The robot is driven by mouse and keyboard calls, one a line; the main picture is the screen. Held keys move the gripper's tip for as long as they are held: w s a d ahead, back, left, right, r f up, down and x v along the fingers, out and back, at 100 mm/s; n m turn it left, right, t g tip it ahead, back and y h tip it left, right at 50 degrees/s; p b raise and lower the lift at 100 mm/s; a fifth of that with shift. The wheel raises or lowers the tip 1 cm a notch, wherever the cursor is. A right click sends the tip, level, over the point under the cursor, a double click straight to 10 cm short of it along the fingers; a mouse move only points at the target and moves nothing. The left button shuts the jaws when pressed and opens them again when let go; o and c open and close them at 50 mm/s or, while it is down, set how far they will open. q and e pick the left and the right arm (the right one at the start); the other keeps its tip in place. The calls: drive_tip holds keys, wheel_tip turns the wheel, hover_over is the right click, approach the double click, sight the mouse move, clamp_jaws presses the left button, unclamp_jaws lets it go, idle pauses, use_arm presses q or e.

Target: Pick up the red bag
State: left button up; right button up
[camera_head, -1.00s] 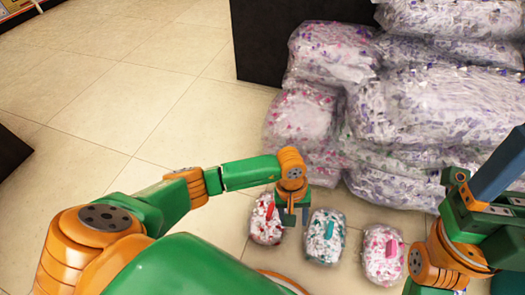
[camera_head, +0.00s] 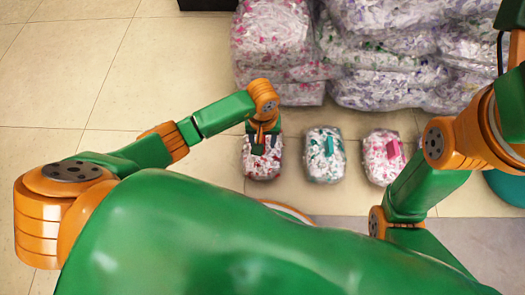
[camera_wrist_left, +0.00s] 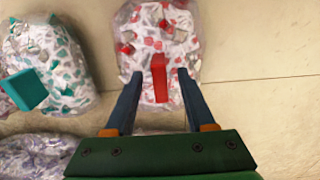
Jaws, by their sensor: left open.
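The red bag (camera_head: 262,170) is a clear plastic bag with red and white bits inside and a red block-like handle on top. In the left wrist view the red bag (camera_wrist_left: 158,32) is ahead of my left gripper (camera_wrist_left: 160,74). The open blue fingers stand on either side of the red handle, with gaps visible. My right arm shows at the right of the head view, but its gripper does not.
A teal-handled bag (camera_head: 324,158) and a pink-handled bag (camera_head: 384,160) lie to the right of the red one. Large stuffed plastic bags (camera_head: 400,55) are piled behind them. The tiled floor (camera_head: 100,75) at the left is clear.

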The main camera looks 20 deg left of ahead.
use_arm(q)
clamp_jaws()
idle(1.3)
